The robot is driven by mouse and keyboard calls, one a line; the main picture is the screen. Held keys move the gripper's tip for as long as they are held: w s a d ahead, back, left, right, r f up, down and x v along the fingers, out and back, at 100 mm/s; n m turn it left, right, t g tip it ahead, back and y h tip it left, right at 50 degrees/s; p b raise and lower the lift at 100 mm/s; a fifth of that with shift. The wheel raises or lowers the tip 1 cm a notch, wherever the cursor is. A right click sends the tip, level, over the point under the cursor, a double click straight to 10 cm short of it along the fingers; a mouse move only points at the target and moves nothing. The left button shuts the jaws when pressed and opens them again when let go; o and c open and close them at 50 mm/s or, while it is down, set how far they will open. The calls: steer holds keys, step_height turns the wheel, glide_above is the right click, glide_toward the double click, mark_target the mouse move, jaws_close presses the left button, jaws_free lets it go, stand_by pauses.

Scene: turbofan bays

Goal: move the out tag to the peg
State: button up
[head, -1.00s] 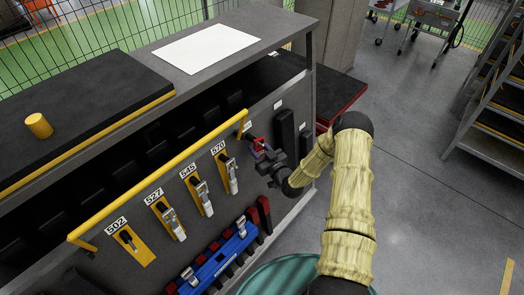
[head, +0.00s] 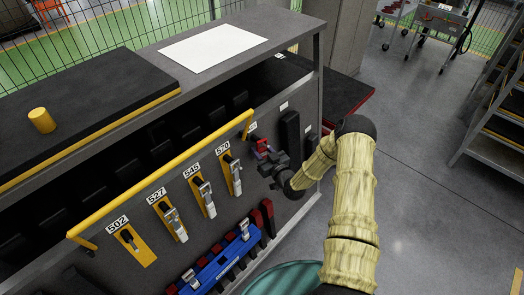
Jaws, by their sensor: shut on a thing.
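My gripper (head: 266,156) is at the right part of the cabinet's sloping front panel, just right of the plate labelled 570. It is shut on a small red piece (head: 261,145), which looks like the out tag; its face and any lettering are too small to read. The gripper and wrist hide the panel behind them, so I cannot tell whether the tag touches a peg. A dark peg-like piece (head: 127,238) stands on the yellow plate labelled 502, with no metal piece hanging there.
Metal pieces hang at plates 527 (head: 174,224), 545 (head: 207,198) and 570 (head: 235,177). A yellow rail (head: 165,175) runs above them. A blue holder (head: 222,264) sits below. Black blocks (head: 290,130) are right of my gripper. Open floor lies to the right.

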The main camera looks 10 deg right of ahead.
steer(key=o, duration=1)
steer(key=shift+s, duration=0.1)
steer(key=b+v, duration=0.4)
steer(key=v, duration=1.3)
steer(key=shift+s+d, duration=0.1)
